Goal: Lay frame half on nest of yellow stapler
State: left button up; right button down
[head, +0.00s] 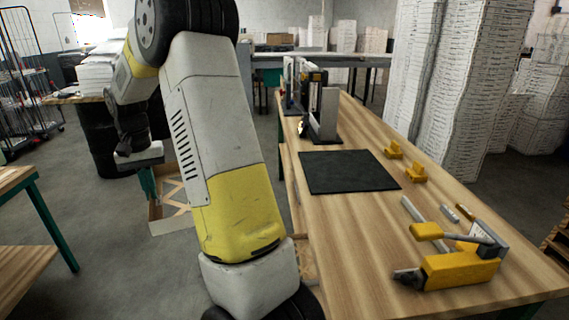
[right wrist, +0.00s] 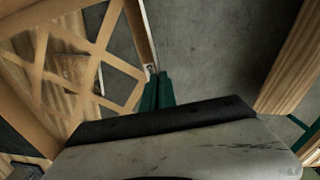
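My right gripper (head: 148,182) is at the left of the head view, beyond my large arm. In the right wrist view, its green fingers (right wrist: 157,92) are close together on the rim of a brown lattice frame half (right wrist: 95,45). The frame half (head: 170,212) hangs below the gripper in the head view, partly hidden by my arm. My left gripper is not in view.
A dark mat (head: 348,172) lies flat on the bench (head: 340,240). A grey upright device (head: 322,110) stands behind it. Tall white stacks (head: 465,70) rise beyond the bench's right side. Another wooden table (head: 25,250) is at the left, with open floor between.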

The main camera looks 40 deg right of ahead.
aim_at(375, 234)
jog(key=i+z, duration=0.45)
jog(key=i, duration=0.35)
jog(key=i+l+z, duration=0.1)
jog(key=i+z, duration=0.4)
jog(key=z, duration=0.15)
jog(key=l+z, duration=0.2)
jog(key=z, duration=0.15)
